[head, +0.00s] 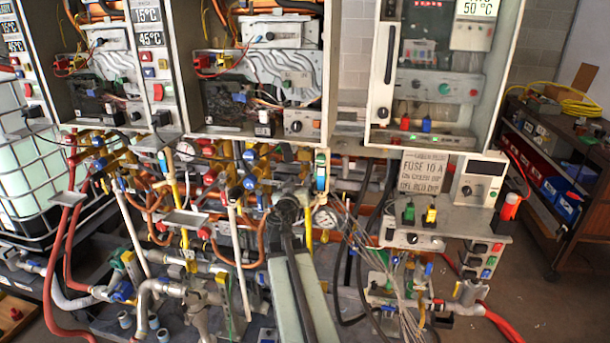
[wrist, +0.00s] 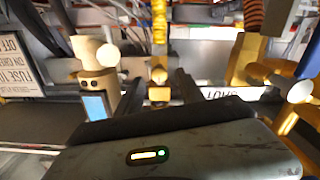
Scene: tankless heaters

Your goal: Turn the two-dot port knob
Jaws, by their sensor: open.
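A cream port body (wrist: 98,85) with two small dark dots and a blue panel stands on the left in the wrist view. A pale rounded knob (wrist: 88,50) sits at its end, with a white disc beside it. In the head view a white and blue port (head: 320,172) looks like the same part, right of my gripper (head: 288,208). In the wrist view my gripper (wrist: 159,88) is open, its dark fingers on either side of the line to a yellow fitting (wrist: 159,95) with a pale round end. Whether the fingers touch it, I cannot tell. The left finger is beside the two-dot port, apart from its knob.
Another yellow fitting with a white round end (wrist: 300,91) is on the right in the wrist view. Heater cabinets (head: 262,70) stand above. Little free room shows.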

